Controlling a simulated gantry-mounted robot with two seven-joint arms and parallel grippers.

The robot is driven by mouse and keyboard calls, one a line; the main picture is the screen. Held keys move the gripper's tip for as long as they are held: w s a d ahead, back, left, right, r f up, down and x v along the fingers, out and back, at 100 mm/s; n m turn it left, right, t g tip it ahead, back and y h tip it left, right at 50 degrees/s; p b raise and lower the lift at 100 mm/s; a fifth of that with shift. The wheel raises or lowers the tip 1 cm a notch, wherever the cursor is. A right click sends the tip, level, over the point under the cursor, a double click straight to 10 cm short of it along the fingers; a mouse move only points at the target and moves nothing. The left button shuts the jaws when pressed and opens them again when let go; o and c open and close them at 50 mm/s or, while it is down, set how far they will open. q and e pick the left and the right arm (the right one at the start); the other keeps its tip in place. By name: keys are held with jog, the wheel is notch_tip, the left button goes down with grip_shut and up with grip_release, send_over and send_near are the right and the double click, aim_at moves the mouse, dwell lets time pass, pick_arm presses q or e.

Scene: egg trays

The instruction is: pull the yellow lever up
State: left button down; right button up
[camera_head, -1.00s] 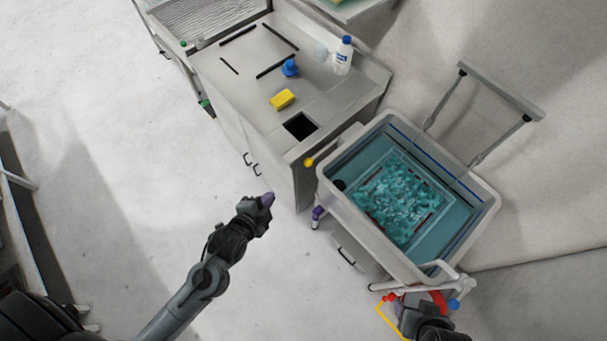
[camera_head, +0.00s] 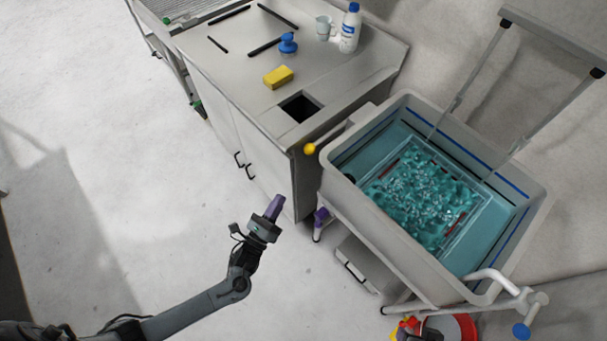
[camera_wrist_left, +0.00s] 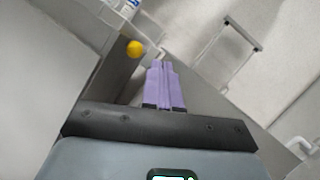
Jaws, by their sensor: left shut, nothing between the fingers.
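The yellow lever shows as a round yellow knob (camera_head: 310,148) at the front corner of the cabinet, beside the teal-filled tub. It also shows in the left wrist view as a yellow ball (camera_wrist_left: 134,48), ahead of and slightly left of my fingertips. My left gripper (camera_head: 276,203) has purple fingers pressed together and empty, as the left wrist view (camera_wrist_left: 160,70) also shows. It hangs in front of the cabinet, below the knob in the head view and apart from it. The lever's stem is hard to make out. I cannot make out my right gripper's fingers.
The tub (camera_head: 548,190) stands right of the steel cabinet (camera_head: 230,115), with a handle frame behind it. A yellow sponge (camera_head: 278,77), a blue-topped item (camera_head: 288,43), a white bottle (camera_head: 350,28) and a cup (camera_head: 324,27) stand on top. The floor at left is clear.

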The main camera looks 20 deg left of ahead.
pick_arm(q)
jog(key=w+a+f+m+h+b, duration=0.1)
jog(key=w+f+m+h+b, duration=0.1)
jog(key=w+f+b, duration=0.2)
jog(key=w+a+f+m+t+h+b, duration=0.1)
jog(key=w+f+m+b, duration=0.2)
jog(key=f+b, duration=0.6)
jog(key=w+b, duration=0.2)
jog(key=b, duration=0.2)
jog(key=shift+f+h, duration=0.3)
jog(key=shift+h, duration=0.1)
jog(key=shift+w+a, duration=0.1)
jog(key=shift+w, duration=0.05)
jog(key=s+r+b+x, duration=0.1)
jog(key=r+b+x, duration=0.1)
jog(key=x, duration=1)
jog(key=shift+a+r, duration=0.35)
jog(key=shift+r, duration=0.1)
jog(key=shift+w, duration=0.2)
